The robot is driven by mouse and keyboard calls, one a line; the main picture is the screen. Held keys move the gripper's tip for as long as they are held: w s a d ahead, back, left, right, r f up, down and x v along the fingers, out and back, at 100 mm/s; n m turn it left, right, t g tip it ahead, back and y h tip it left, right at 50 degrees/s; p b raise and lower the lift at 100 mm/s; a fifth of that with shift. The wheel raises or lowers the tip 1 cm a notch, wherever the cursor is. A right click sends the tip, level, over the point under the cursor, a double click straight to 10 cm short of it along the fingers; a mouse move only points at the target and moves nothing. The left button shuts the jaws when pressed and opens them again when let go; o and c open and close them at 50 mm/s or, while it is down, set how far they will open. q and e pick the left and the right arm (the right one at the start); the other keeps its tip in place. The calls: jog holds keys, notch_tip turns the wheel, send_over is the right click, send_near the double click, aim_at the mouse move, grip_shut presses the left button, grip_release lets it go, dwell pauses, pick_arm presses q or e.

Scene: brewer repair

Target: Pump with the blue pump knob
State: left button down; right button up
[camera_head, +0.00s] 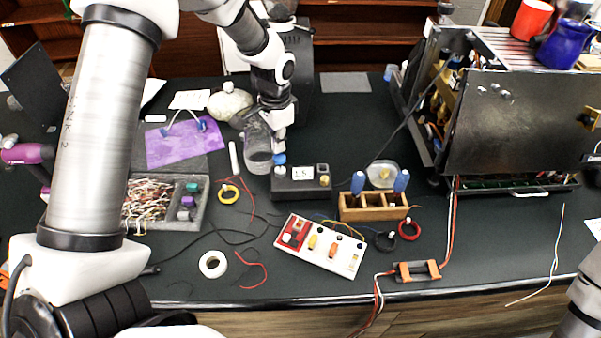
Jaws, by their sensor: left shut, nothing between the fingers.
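The blue pump knob (280,160) stands on the left part of a black box (300,190) with a small display reading about 1.5. My left gripper (280,148) points straight down over the knob, with its fingers shut and nothing between them. The fingertips are at or just above the knob's top; I cannot tell whether they touch it. The right gripper is not clearly in view; only part of my right arm shows at the lower right edge.
A glass jar (257,150) stands close left of the gripper. A wooden holder (374,207) with blue-handled tools stands right of the box. A white switch panel (320,246) lies in front. The opened brewer (517,120) fills the right. Loose wires cross the black table.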

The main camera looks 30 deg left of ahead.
aim_at(279, 157)
pick_arm(q)
jog(key=shift+f+b, duration=1.3)
jog(key=shift+f, duration=1.45)
notch_tip(279, 157, up, 6)
jog(key=p, duration=0.5)
jog(key=shift+f, duration=0.2)
jog(key=shift+f, duration=0.1)
jog(key=shift+f+b, duration=1.45)
jog(key=shift+f, duration=1.05)
notch_tip(279, 157, up, 5)
jog(key=p, duration=0.4)
jog(key=shift+r, duration=0.1)
